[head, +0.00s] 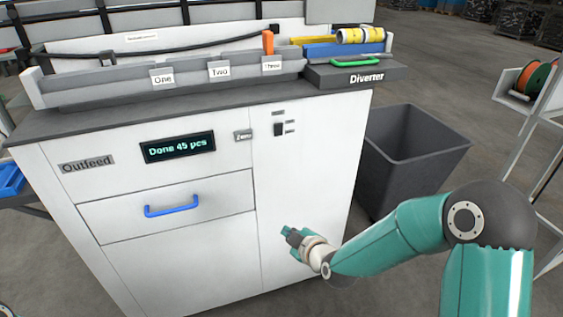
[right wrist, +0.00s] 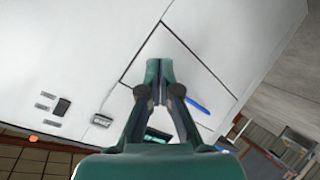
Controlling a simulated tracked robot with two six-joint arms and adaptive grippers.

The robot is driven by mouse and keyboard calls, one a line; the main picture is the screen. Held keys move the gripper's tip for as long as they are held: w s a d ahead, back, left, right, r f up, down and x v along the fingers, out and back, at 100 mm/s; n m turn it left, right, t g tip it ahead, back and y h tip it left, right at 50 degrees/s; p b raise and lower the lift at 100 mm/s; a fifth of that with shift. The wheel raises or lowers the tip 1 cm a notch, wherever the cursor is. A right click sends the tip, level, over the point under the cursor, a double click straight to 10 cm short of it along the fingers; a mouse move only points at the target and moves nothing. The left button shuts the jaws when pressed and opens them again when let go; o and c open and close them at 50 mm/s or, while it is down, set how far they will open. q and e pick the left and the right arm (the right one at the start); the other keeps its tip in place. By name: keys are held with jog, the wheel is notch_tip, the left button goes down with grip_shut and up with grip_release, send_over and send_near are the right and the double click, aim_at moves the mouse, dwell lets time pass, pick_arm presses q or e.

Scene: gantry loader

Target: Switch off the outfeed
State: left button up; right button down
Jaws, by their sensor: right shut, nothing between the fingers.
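The outfeed cabinet (head: 200,262) is white, with an "Outfeed" label (head: 87,164) and a lit display (head: 178,147) reading "Done 45 pcs". A small dark switch (head: 278,129) with little labels around it sits high on the right panel; its position cannot be told. It also shows at the left of the right wrist view (right wrist: 62,107). A small grey "Zero" button (head: 243,135) lies between display and switch. My right gripper (head: 287,232) is shut and empty, below the switch, in front of the lower panel. My left gripper is not in view.
A drawer with a blue handle (head: 171,210) is below the display. On top are the One, Two, Three lanes (head: 219,71), an orange lever (head: 268,43) and the Diverter block (head: 367,77) with a green handle. A grey bin (head: 405,165) stands right of the cabinet.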

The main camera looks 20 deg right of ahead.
aim_at(279, 127)
pick_arm(q)
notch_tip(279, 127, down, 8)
jog(key=b, duration=0.5)
jog(key=shift+b, duration=0.3)
pick_arm(e)
jog(key=w+d+r+n+t, duration=0.1)
jog(key=r+n+t, duration=0.1)
jog(key=r, duration=0.3)
jog(key=w+d+r+n+t+h, duration=0.1)
jog(key=r+n+t, duration=0.2)
jog(key=r, duration=0.3)
jog(key=w+d+r+n+t, duration=0.2)
jog(key=r, duration=0.4)
jog(key=shift+r+n+h, duration=0.2)
jog(key=shift+n+h, duration=0.1)
jog(key=shift+n, duration=0.1)
jog(key=shift+w, duration=0.1)
pick_arm(q)
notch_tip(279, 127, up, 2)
jog(key=shift+p, duration=1)
pick_arm(e)
jog(key=w, duration=0.4)
jog(key=w+r, duration=0.1)
jog(key=w, duration=0.8)
jog(key=shift+w+a+r, duration=0.25)
jog(key=shift+w, duration=0.15)
jog(key=shift+d, duration=0.1)
